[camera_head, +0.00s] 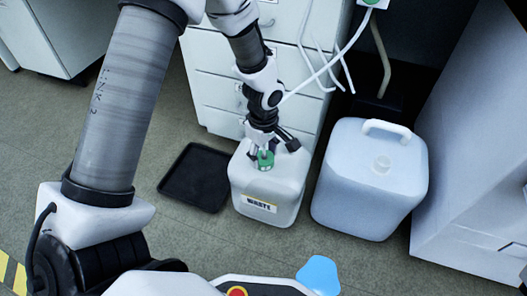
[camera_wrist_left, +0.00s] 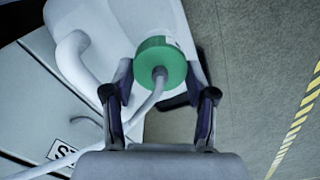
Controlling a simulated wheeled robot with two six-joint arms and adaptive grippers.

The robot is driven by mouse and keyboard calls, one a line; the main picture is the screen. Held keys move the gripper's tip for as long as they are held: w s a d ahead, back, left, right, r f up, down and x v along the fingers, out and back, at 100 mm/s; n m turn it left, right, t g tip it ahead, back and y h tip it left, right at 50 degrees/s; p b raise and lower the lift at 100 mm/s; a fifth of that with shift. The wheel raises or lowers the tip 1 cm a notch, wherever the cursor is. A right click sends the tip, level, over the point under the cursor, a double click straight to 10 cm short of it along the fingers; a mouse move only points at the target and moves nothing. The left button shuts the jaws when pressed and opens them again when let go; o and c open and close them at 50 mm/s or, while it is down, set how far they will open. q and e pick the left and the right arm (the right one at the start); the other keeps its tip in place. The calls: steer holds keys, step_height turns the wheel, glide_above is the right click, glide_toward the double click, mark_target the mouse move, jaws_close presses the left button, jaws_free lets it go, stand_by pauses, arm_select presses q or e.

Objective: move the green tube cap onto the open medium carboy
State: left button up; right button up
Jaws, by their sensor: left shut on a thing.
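The green tube cap (camera_head: 265,160) is at the top of the white carboy labelled WASTE (camera_head: 258,190); I cannot tell if it is seated or just above the neck. My left gripper (camera_head: 264,151) comes down from above and is shut on the cap. In the left wrist view the cap (camera_wrist_left: 160,62) lies between the two fingers of the gripper (camera_wrist_left: 160,80), with a pale tube running from its middle. My right gripper is not in view.
A black tray (camera_head: 196,178) lies on the floor left of the waste carboy. White drawers (camera_head: 215,88) stand behind it. Pale tubes (camera_head: 325,68) hang from above behind the carboys. A white cabinet (camera_head: 475,165) stands close on the right.

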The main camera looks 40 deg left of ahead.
arm_select(q)
steer(key=shift+f, duration=0.1)
steer(key=shift+f, duration=0.3)
steer(key=o, duration=1.5)
steer(key=shift+o, duration=0.2)
steer(key=shift+r, duration=0.1)
step_height(320, 180, up, 7)
steer(key=p, duration=0.6)
